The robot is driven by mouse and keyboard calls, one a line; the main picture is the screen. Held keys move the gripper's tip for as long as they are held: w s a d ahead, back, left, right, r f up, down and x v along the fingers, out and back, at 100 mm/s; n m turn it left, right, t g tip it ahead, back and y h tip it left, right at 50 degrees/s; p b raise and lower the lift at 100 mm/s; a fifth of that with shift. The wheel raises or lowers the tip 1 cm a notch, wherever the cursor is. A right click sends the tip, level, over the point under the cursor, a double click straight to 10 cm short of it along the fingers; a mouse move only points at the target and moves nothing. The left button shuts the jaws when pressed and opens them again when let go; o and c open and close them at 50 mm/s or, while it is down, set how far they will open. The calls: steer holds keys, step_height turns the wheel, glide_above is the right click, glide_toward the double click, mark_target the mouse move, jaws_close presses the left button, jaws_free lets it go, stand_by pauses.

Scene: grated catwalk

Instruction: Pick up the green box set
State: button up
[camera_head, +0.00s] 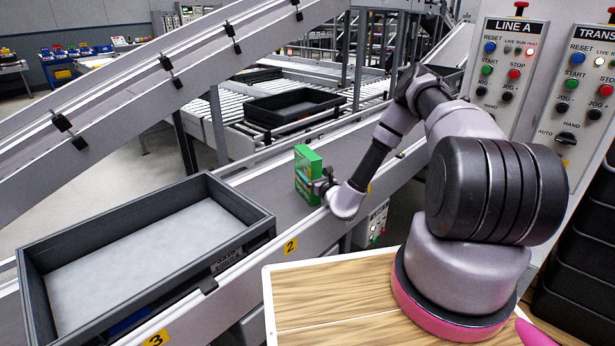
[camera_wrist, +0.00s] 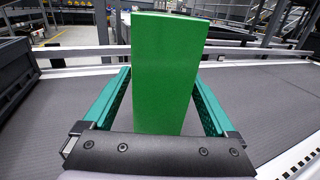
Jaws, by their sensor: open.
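The green box set (camera_head: 308,170) stands upright on the grey conveyor belt, at the middle of the head view. In the wrist view the green box set (camera_wrist: 166,75) fills the centre as a plain green upright block. My gripper (camera_head: 322,184) is at the box, on its right side in the head view. In the wrist view my gripper (camera_wrist: 160,95) is open, with one teal finger on each side of the box. The box's lower part is hidden by the gripper body.
An empty-looking dark tray (camera_head: 255,215) sits on the conveyor to the left. Another black tray (camera_head: 293,107) lies on rollers behind. Control panels (camera_head: 508,62) stand at the right. A sloped conveyor rail (camera_head: 150,85) crosses the upper left. The belt (camera_head: 285,205) around the box is clear.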

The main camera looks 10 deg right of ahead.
steer(key=shift+w+a, duration=0.1)
steer(key=shift+w, duration=0.3)
jaws_close()
steer(key=shift+r, duration=0.15)
